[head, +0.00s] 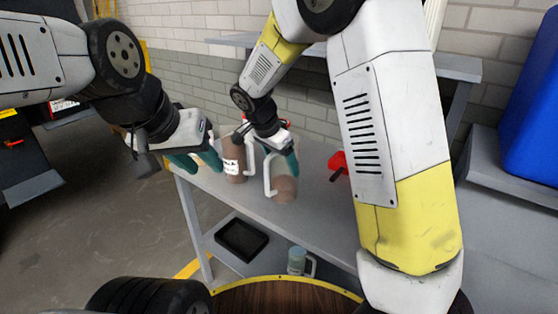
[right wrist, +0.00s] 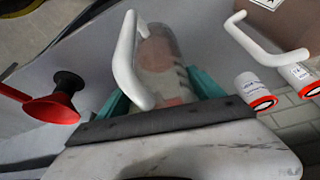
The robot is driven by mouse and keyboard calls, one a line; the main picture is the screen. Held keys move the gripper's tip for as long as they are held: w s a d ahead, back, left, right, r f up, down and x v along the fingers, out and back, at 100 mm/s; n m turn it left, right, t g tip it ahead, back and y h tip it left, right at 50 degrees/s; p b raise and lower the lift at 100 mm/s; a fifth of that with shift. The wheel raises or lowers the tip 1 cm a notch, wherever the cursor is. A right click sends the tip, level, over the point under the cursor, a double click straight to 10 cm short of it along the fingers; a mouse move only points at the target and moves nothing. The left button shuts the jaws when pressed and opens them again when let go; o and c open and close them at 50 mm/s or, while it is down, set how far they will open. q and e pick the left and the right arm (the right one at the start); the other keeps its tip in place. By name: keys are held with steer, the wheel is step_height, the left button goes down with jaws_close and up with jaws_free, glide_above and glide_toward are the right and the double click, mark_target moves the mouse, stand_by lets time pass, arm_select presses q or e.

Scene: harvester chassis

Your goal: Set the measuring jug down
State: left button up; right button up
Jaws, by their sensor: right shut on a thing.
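The measuring jug (head: 285,188) is clear with a white handle and brownish contents. My right gripper (head: 283,158) is shut on it, from above in the head view. In the right wrist view the jug (right wrist: 165,65) sits between the teal fingers, its handle to the left. It is over the grey bench (head: 320,222); I cannot tell whether its base touches the top. My left gripper (head: 197,162) is empty, its teal fingers apart, left of a brown container (head: 234,160) with a white label and handle.
A red funnel (head: 338,161) stands on the bench right of the jug. Two white cylinders with red rims (right wrist: 255,90) lie near the brown container. The lower shelf holds a black tray (head: 242,240) and another jug (head: 297,260). The bench front is clear.

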steer(key=shift+w+a+f, duration=0.25)
steer(key=shift+w+f, duration=0.4)
steer(key=shift+f, duration=0.3)
steer(key=shift+w+a+f, duration=0.2)
steer(key=shift+w+f, duration=0.4)
steer(key=shift+f, duration=0.5)
steer(key=o, duration=2)
